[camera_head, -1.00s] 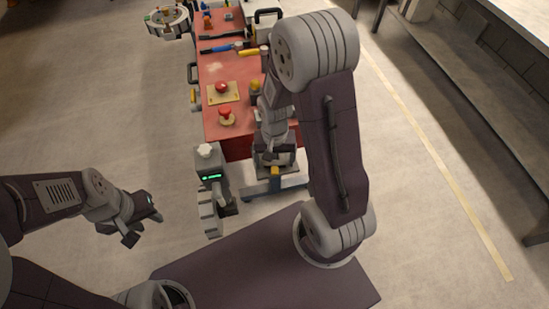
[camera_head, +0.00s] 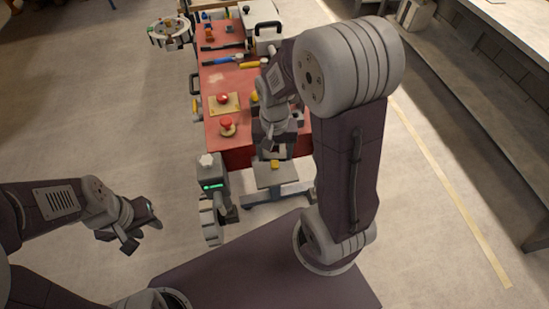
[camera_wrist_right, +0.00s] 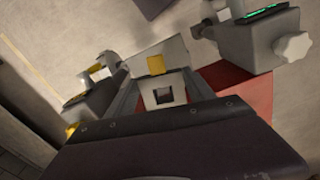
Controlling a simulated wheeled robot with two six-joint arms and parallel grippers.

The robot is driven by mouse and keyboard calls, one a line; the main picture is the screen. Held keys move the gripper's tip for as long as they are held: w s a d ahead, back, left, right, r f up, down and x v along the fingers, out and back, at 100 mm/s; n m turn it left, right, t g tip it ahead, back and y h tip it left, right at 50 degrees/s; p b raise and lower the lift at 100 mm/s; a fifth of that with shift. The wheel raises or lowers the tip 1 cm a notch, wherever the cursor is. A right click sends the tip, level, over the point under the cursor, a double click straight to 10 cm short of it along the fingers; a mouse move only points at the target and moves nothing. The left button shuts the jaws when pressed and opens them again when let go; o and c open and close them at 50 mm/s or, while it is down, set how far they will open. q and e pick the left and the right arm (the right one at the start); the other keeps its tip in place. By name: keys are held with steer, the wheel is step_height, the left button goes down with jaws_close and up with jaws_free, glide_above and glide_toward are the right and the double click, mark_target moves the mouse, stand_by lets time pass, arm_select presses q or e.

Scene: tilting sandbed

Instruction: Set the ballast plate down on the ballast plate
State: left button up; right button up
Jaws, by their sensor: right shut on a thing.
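My right gripper (camera_head: 275,150) hangs over the grey platform (camera_head: 267,180) at the front end of the red bench. In the right wrist view its fingers (camera_wrist_right: 162,95) are closed around a grey piece with a square dark opening (camera_wrist_right: 163,84), which I take for the held ballast plate. A small yellow block (camera_head: 275,164) lies on the platform below the gripper; it also shows just beyond the held piece in the wrist view (camera_wrist_right: 155,65). I cannot tell whether it belongs to the other ballast plate. My left gripper (camera_head: 143,226) is open and empty, left of the bench.
The red bench (camera_head: 235,140) carries a red button on a yellow plate (camera_head: 223,102), another red knob (camera_head: 227,125) and several tools. A grey unit with a green display (camera_head: 212,182) stands left of the platform. Open floor lies to the left; a long counter is at right.

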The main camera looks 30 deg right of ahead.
mark_target(274, 156)
step_height(274, 156, up, 8)
steer(key=p, duration=0.8)
steer(key=shift+r, duration=0.15)
stand_by(0.3)
